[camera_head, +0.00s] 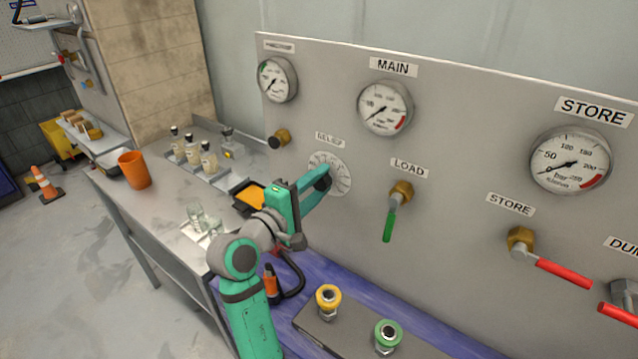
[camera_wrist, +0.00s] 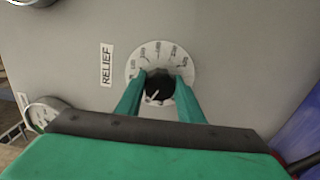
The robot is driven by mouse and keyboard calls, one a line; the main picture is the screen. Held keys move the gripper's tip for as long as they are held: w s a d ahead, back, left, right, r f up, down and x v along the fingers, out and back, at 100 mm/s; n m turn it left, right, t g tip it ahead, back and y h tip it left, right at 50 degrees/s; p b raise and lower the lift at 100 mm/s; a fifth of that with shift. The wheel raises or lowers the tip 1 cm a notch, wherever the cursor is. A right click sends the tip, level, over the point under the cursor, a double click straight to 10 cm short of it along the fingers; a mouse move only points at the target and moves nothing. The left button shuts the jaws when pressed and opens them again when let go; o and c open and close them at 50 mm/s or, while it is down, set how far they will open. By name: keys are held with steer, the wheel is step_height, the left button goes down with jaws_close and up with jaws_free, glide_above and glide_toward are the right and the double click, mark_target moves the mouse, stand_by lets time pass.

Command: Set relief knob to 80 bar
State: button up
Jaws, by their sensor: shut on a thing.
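The relief knob (camera_wrist: 159,87) is a dark round knob with a white pointer mark, set in a pale round dial plate (camera_wrist: 150,55) with printed numbers. The numbers are too small to read. The RELIEF label (camera_wrist: 106,64) is beside the dial. My gripper (camera_wrist: 160,88) is shut on the knob, with one green finger on each side. In the head view the dial (camera_head: 338,178) is on the grey panel, and my gripper (camera_head: 322,178) covers the knob there. The MAIN gauge (camera_head: 385,107) is above and right of the dial, its needle pointing to the lower left.
The LOAD valve with a green handle (camera_head: 388,222) hangs right of my gripper. A brass fitting (camera_head: 279,139) is to its left. Yellow (camera_head: 328,299) and green (camera_head: 387,334) couplings stand below. An orange cup (camera_head: 134,170) and several bottles stand on the bench at left.

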steer(key=shift+n, duration=0.7)
steer(key=shift+f, duration=0.1)
steer(key=o, duration=1.1)
steer(key=shift+c, duration=0.2)
steer(key=v, duration=1.1)
steer(key=shift+w+d, duration=0.1)
